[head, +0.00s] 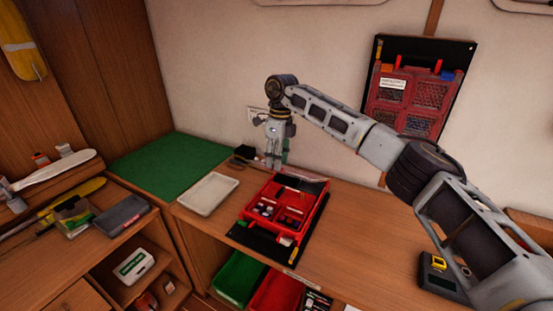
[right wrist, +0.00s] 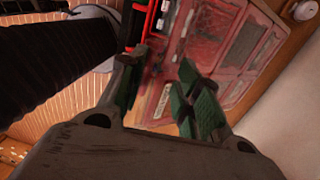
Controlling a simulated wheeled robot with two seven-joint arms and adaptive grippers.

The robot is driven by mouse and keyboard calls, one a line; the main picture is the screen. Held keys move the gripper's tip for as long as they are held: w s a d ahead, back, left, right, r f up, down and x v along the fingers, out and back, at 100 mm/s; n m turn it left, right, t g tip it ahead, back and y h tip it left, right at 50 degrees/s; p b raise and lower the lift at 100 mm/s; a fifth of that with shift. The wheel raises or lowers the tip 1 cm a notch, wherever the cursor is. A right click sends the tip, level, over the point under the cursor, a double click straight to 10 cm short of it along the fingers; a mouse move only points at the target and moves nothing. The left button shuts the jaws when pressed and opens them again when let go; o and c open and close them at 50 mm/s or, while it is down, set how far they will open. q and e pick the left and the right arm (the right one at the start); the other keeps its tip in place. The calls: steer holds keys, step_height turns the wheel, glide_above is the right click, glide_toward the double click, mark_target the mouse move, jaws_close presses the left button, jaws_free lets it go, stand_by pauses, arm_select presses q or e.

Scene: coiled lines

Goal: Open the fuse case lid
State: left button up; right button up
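The red fuse case (head: 283,216) lies on a black base on the bench, with small parts visible in its compartments. A dark, red-edged part (head: 300,184) shows along its far side; I cannot tell how far the lid stands open. My right gripper (head: 272,164) points down beside the case's far left corner, apart from it in the head view. In the right wrist view its green-padded fingers (right wrist: 163,92) are apart with nothing seen held. A red panel with scratched clear panes (right wrist: 215,50) shows beyond them. My left gripper is not clearly in view.
A red case on a black board (head: 408,100) hangs on the wall. A pale tray (head: 208,194) and a green mat (head: 168,165) lie left of the fuse case. A dark device (head: 440,276) sits at right. The bench between is clear.

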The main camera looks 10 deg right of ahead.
steer(key=shift+d, duration=0.1)
step_height(320, 180, up, 12)
steer(key=w, duration=0.1)
steer(key=shift+d, duration=0.3)
stand_by(0.6)
steer(key=shift+f, duration=0.1)
stand_by(0.4)
